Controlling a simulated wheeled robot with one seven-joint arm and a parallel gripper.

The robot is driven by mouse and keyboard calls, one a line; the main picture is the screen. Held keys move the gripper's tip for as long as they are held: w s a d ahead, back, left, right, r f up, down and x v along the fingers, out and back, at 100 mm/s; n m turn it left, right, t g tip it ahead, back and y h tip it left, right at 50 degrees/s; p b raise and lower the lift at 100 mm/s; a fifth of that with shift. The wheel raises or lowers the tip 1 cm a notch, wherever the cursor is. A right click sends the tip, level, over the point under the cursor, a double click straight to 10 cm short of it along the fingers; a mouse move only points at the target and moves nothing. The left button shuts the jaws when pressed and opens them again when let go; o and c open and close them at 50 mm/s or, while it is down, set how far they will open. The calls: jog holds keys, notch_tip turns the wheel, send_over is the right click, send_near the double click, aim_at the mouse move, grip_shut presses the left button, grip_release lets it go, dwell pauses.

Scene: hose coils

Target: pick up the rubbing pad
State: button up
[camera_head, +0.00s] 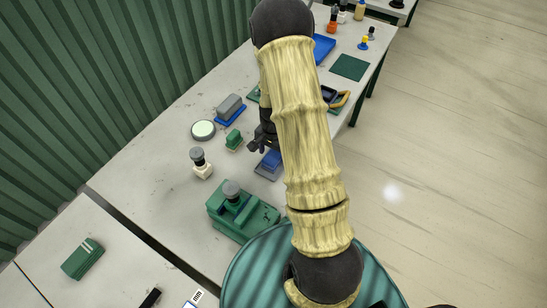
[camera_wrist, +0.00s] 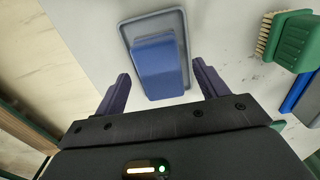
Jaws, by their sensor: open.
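A blue block on a flat grey plate, which looks like the rubbing pad (camera_head: 271,160), lies on the near table. In the wrist view the pad (camera_wrist: 158,66) is in front of my gripper (camera_wrist: 160,72), its blue block between the two dark fingers. The fingers are apart, with a gap on each side of the block; I cannot tell how far above it they are. In the head view my gripper (camera_head: 258,144) is just above and left of the pad. My arm hides part of the table to its right.
A green brush (camera_head: 234,139) stands left of the pad and also shows in the wrist view (camera_wrist: 291,40). A grey block on a blue base (camera_head: 230,109), a round pale-topped disc (camera_head: 203,130), a grey-knobbed white piece (camera_head: 201,164) and a green device (camera_head: 240,212) are nearby.

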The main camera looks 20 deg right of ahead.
jog(key=shift+f, duration=1.05)
jog(key=c, duration=1)
